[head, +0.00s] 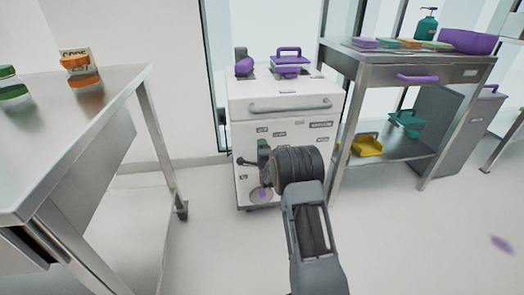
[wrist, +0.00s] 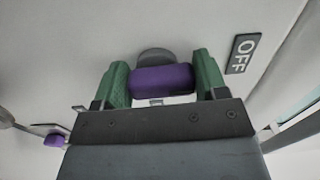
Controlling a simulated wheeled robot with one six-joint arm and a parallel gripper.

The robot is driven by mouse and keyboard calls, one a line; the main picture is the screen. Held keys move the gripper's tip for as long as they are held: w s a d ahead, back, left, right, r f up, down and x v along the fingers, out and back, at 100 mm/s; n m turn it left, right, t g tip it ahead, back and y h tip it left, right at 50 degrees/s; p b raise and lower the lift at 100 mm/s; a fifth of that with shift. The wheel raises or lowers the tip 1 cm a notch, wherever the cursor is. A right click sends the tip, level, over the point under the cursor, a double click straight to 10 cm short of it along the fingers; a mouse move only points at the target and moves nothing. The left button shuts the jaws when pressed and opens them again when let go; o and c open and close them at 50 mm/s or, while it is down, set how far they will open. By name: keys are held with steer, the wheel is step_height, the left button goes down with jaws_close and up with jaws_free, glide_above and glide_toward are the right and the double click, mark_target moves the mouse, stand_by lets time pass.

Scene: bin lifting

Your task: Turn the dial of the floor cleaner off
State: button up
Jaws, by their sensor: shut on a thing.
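The floor cleaner (head: 245,100) is a white cabinet with a grey handle bar and several small dark labels on its front. In the wrist view, the dial's purple grip (wrist: 162,80) sits on a grey round base (wrist: 155,56) on the white panel. My gripper (wrist: 163,84) has green fingers on either side of the purple grip and is shut on it. A dark OFF label (wrist: 242,54) is on the panel to the right of the dial. In the head view my gripper (head: 264,152) is against the cabinet front, and my wrist hides the dial.
A steel table (head: 75,110) stands at left with small items on it. A steel shelf unit (head: 420,66) stands close to the cabinet's right. In the wrist view another purple knob (wrist: 54,140) is at lower left. The floor at lower right is mostly clear.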

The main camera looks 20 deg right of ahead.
steer(key=o, duration=0.9)
steer(key=shift+o, duration=0.2)
steer(key=s+a+p, duration=0.2)
steer(key=s+p, duration=0.2)
steer(key=s, duration=0.9)
steer(key=shift+s+a, duration=0.25)
steer(key=shift+a, duration=0.1)
